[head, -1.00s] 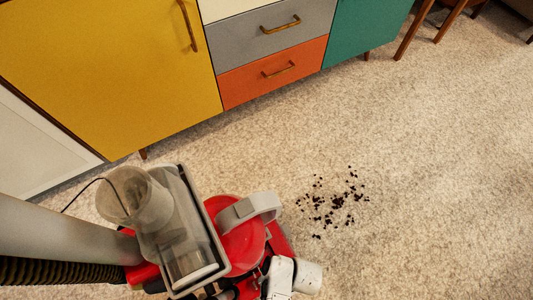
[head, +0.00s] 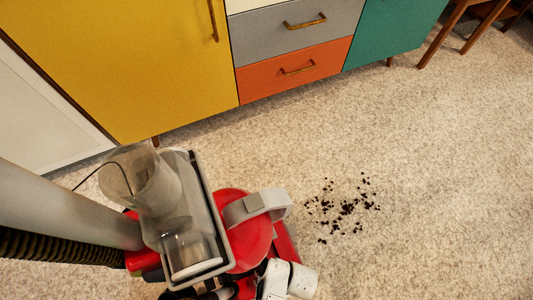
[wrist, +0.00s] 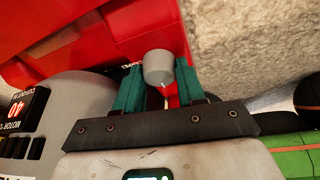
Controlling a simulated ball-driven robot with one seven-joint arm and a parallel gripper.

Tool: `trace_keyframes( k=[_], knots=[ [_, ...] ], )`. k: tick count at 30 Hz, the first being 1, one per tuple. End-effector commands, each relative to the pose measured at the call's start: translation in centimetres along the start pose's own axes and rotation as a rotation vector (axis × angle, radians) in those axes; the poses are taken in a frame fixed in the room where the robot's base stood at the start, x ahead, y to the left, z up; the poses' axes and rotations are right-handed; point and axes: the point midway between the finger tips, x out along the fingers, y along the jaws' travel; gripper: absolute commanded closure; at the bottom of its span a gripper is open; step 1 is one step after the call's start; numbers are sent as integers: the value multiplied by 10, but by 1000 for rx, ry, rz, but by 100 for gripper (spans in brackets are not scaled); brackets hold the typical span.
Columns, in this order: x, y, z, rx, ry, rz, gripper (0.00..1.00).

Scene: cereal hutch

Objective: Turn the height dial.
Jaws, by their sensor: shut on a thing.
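The height dial is a small grey round knob (wrist: 158,67) on the red vacuum cleaner head (wrist: 90,40), seen in the wrist view. My gripper (wrist: 160,78) has its teal fingers on either side of the dial and is shut on it. A thin pale pointer mark shows on the dial's near edge. In the head view the red vacuum cleaner (head: 252,235) stands at the bottom, with a clear bin and a grey loop handle. The dial and my fingertips are hidden there, behind the vacuum and my white arm.
Dark crumbs (head: 342,208) lie on the beige carpet (head: 430,190) to the right of the vacuum. A cabinet with a yellow door (head: 130,60), an orange drawer (head: 295,70) and a teal door (head: 395,30) stands behind. Wooden chair legs (head: 440,38) show at upper right. The right carpet is clear.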

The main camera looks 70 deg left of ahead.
Motion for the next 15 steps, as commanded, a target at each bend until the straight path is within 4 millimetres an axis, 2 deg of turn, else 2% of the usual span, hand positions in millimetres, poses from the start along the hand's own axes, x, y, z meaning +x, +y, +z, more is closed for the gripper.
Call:
trace_keyframes(
  k=[1,6,15],
  knots=[
    [0,0,0,0,0,1,74],
    [0,0,0,0,0,1,90],
    [-1,0,0,34,-1,15,91]
  ],
)
